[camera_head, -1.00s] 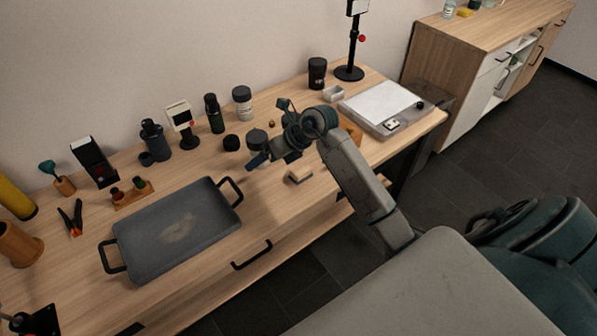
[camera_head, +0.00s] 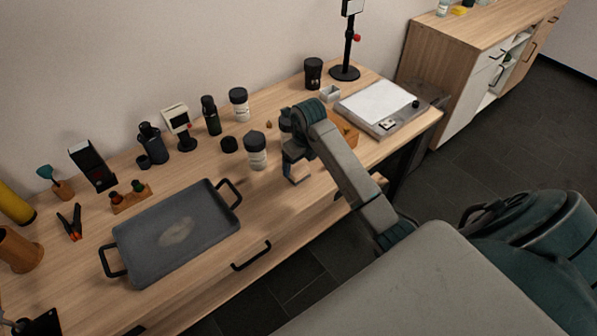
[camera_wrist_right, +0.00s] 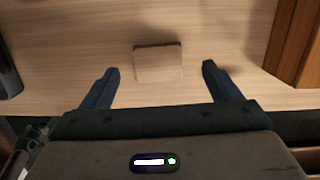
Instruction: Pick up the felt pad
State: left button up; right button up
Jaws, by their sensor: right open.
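The felt pad (camera_wrist_right: 158,64) is a small wood-coloured block with a dark layer along its far edge, lying on the table. In the head view the felt pad (camera_head: 300,177) is partly hidden by my right gripper (camera_head: 293,168). In the right wrist view my right gripper (camera_wrist_right: 160,70) is open, with its two fingers apart on either side of the pad's near part. The pad lies between and slightly beyond the fingertips, and no contact shows. My left gripper is not in view.
A grey tray (camera_head: 178,235) with black handles lies to the left on the table (camera_head: 262,205). A white-labelled jar (camera_head: 256,152) stands just behind left of the pad. A wooden block (camera_wrist_right: 291,45) stands to the right in the wrist view. The table's front edge is close.

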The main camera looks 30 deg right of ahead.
aim_at(299, 169)
jog(key=f, duration=0.1)
jog(key=f+p, duration=0.1)
jog(key=f, duration=0.1)
jog(key=shift+w+a+f, duration=0.15)
jog(key=shift+a+f, duration=0.05)
jog(key=shift+f, duration=0.3)
jog(key=c, duration=1.1)
jog(key=shift+w+r, duration=0.1)
